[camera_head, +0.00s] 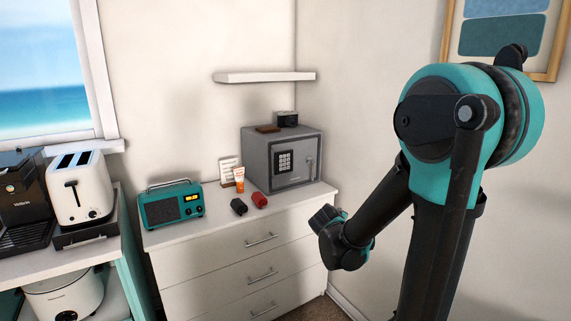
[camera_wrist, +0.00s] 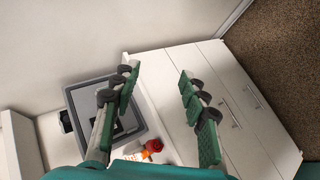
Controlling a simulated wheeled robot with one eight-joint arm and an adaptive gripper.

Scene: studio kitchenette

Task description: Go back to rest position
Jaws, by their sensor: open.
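My gripper (camera_wrist: 157,75) is open in the wrist view, with its two green-padded fingers well apart and nothing between them.
On the dresser (camera_head: 215,222) stand a grey safe (camera_head: 268,160), a teal radio (camera_head: 171,205), an orange-and-white tube (camera_head: 239,184), and a red (camera_head: 260,200) and a dark item (camera_head: 238,207). A toaster (camera_head: 82,190) stands left. A wall shelf (camera_head: 265,77) hangs above.

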